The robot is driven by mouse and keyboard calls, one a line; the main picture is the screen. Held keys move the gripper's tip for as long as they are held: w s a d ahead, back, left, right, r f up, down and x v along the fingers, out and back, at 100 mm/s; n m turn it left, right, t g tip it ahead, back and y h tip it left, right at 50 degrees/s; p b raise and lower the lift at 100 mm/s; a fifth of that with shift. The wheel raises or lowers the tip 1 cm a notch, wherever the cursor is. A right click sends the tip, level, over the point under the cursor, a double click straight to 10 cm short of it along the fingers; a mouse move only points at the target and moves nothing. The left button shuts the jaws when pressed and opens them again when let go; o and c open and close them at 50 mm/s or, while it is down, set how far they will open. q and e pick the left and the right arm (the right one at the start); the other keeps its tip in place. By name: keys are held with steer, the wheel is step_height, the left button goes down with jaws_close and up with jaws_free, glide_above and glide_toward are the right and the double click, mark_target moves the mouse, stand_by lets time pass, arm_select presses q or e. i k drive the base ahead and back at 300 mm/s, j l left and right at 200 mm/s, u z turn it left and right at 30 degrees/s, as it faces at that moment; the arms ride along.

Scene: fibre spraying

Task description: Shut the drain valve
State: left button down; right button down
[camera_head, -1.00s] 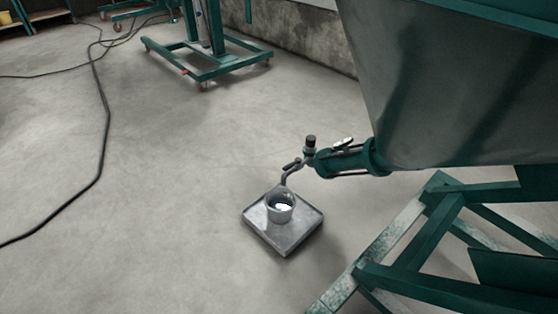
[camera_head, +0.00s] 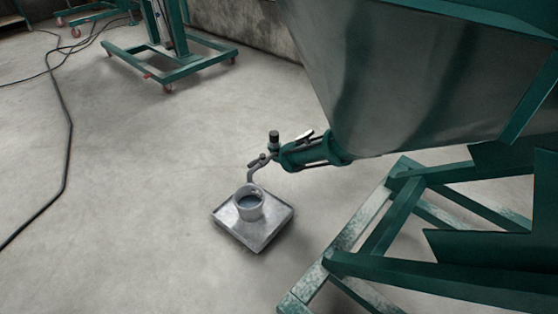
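The drain valve (camera_head: 274,147) sits at the end of a green pipe section (camera_head: 312,152) at the bottom of a large metal hopper (camera_head: 395,80). It has a dark knob on top and small handles. A bent spout (camera_head: 251,172) points down from it above a cup (camera_head: 249,203). The cup stands on a square metal tray (camera_head: 270,231) and has grey liquid in it. I cannot tell whether liquid is flowing from the spout. Neither of my grippers shows in the head view.
A green frame (camera_head: 385,225) carries the hopper on the right. A green wheeled stand (camera_head: 165,65) is at the back, near a stained wall (camera_head: 245,25). A black cable (camera_head: 67,130) runs along the floor on the left. The floor between is clear.

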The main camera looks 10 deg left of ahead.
mark_target(263, 156)
steer(key=i+j+z, duration=0.1)
steer(key=j+z, duration=0.55)
steer(key=z, duration=0.25)
steer(key=j+z, duration=0.2)
steer(key=j, duration=0.25)
steer(key=k+j+z, duration=0.1)
steer(key=j+z, duration=0.15)
steer(key=j, duration=0.2)
steer(key=k+j+z, duration=0.1)
steer(key=j, duration=0.35)
steer(key=k+j+z, duration=0.1)
steer(key=j, duration=0.35)
steer(key=k+j, duration=0.1)
steer(key=j, duration=0.3)
steer(key=k+j, duration=0.1)
steer(key=j, duration=0.3)
steer(key=k+j, duration=0.1)
steer(key=j, duration=0.3)
steer(key=k+j, duration=0.1)
steer(key=j, duration=0.3)
steer(key=i+l, duration=0.35)
steer(key=i+z, duration=0.05)
